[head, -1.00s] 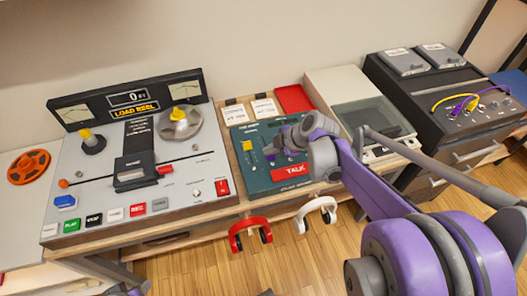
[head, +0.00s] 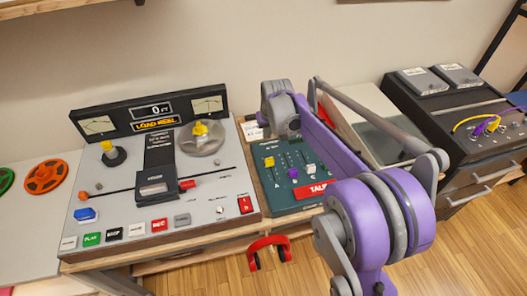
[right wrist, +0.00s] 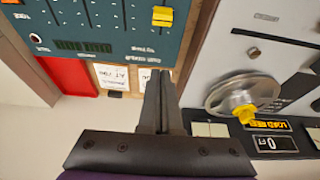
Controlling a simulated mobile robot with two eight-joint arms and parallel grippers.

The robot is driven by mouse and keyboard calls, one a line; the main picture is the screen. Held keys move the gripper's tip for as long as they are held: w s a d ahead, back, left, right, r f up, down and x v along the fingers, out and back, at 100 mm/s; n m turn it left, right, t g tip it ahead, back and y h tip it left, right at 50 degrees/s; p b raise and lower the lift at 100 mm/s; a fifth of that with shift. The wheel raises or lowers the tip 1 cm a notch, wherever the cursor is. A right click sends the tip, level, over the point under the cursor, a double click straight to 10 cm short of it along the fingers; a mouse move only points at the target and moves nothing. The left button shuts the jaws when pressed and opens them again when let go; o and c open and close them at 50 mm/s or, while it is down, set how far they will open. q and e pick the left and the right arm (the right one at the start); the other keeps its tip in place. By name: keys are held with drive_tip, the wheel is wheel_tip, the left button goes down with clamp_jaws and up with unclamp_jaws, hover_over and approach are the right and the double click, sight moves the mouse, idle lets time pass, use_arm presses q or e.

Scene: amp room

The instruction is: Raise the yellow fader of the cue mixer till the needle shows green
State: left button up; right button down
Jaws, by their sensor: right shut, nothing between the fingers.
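The cue mixer (head: 283,195) is a teal panel on the wooden desk, partly hidden by my right arm. Its yellow fader (head: 269,162) sits in the leftmost slot toward the back; it also shows in the right wrist view (right wrist: 162,16). A purple fader (head: 293,173) and a white fader (head: 311,168) stand further right. No mixer needle can be read. My left gripper is out of view.
The tape deck (head: 205,206) stands left of the mixer, with a reel hub (head: 200,137) and two meters. A red TALK button (head: 316,189) is on the mixer's front. Red headphones (head: 268,246) hang at the desk edge. A patch unit (head: 450,90) stands right.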

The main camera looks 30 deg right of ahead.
sight(269, 159)
drive_tip(key=x, duration=0.9)
drive_tip(key=shift+w+d+f, duration=0.1)
drive_tip(key=shift+d+f, duration=0.05)
drive_tip(key=shift+f, duration=0.35)
drive_tip(key=s, duration=0.2)
drive_tip(key=s+a, duration=0.1)
drive_tip(key=shift+s+r, duration=0.1)
drive_tip(key=shift+s, duration=0.25)
drive_tip(key=shift+s, duration=0.55)
drive_tip(key=shift+s+a, duration=0.15)
drive_tip(key=shift+s, duration=0.15)
drive_tip(key=shift+w, duration=0.15)
